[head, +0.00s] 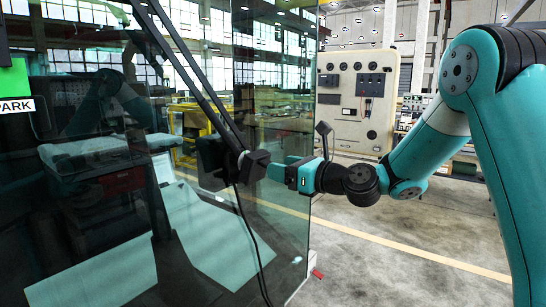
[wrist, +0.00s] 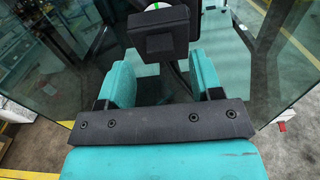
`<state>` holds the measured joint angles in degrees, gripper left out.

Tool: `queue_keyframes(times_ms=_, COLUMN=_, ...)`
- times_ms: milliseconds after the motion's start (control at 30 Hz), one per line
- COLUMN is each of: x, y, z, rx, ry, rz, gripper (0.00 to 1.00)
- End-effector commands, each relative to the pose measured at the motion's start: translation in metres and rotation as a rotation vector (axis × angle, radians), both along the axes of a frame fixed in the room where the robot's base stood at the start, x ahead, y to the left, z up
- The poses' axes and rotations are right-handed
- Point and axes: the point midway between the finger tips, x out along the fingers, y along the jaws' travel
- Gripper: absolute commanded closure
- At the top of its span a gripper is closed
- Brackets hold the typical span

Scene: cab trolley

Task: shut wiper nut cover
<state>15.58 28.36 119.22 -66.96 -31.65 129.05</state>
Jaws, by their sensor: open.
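The wiper nut cover (head: 254,164) is a small black block at the foot of the wiper arm, against the cab's glass. In the wrist view the black block (wrist: 161,36) fills the top middle, just beyond my fingertips. I cannot tell how far its lid stands open. My gripper (head: 275,171) points left at it, very close in the head view. In the wrist view my gripper (wrist: 160,68) has its two teal fingers spread either side of a gap, with nothing held. Whether a fingertip touches the block cannot be told.
The wiper arm (head: 188,75) runs up and left across the windscreen (head: 285,110). A black cable (head: 253,235) hangs below the block. A beige panel (head: 352,128) stands behind, and the floor (head: 380,265) at the lower right is clear.

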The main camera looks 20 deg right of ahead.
Motion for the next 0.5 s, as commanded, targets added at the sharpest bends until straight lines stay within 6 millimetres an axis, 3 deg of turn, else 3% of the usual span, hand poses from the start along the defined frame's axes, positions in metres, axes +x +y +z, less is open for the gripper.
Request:
queue_keyframes(times_ms=200, x=0.023, y=0.017, z=0.002, rx=-0.001, ry=0.001, rz=0.002, gripper=0.40)
queue_keyframes(times_ms=500, x=0.028, y=0.020, z=0.000, rx=0.000, ry=0.000, rz=0.000, gripper=0.40)
